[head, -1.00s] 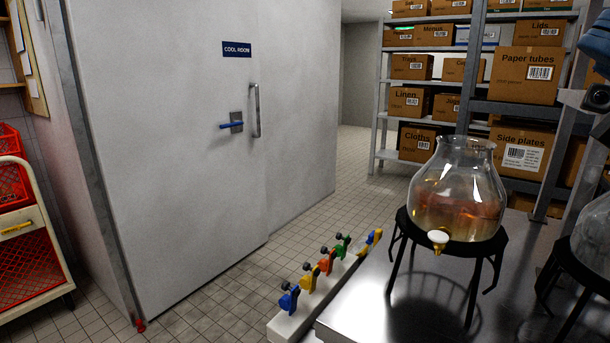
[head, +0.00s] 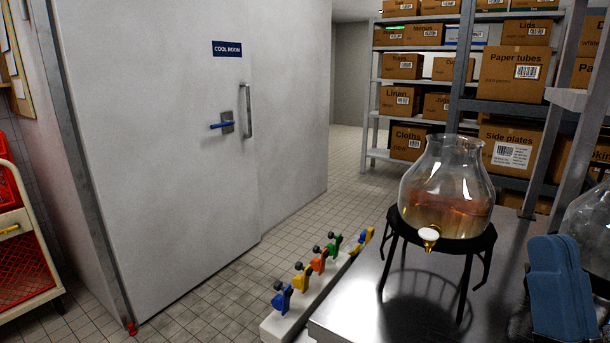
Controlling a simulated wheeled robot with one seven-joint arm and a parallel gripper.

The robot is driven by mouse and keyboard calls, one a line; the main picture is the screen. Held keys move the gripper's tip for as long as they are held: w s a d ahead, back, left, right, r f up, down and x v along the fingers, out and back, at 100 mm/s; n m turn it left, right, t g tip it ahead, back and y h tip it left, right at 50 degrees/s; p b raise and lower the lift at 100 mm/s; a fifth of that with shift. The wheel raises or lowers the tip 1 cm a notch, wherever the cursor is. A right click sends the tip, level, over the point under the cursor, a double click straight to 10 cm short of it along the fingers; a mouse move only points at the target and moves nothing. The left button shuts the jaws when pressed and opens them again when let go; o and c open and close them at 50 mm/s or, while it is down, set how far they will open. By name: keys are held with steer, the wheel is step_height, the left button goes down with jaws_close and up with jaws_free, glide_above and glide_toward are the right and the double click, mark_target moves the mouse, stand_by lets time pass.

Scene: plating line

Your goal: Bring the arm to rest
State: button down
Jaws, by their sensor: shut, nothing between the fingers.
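My gripper (head: 560,285) shows at the lower right of the head view as two thick blue fingers side by side, pointing up. They are shut together, with nothing seen between them. They stand over the right part of the steel worktop (head: 400,315), in front of a second glass vessel. The rest of my arm is mostly outside the picture.
A glass dispenser (head: 447,195) of amber liquid stands on a black stand (head: 480,245), left of my gripper. Another glass vessel (head: 588,225) is behind it. Coloured clips (head: 318,262) line a white rail (head: 290,322).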

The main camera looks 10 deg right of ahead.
steer(key=s+a+f+n+g+y, duration=0.1)
steer(key=s+f+g+y, duration=0.1)
steer(key=s+f+g, duration=0.4)
steer(key=s+a+f+n+g+y, duration=0.1)
steer(key=s+f+g, duration=0.6)
steer(key=s+f, duration=0.7)
step_height(320, 180, down, 5)
steer(key=shift+a+r+n+y, duration=0.25)
steer(key=shift+n+y, duration=0.25)
steer(key=shift+y, duration=0.7)
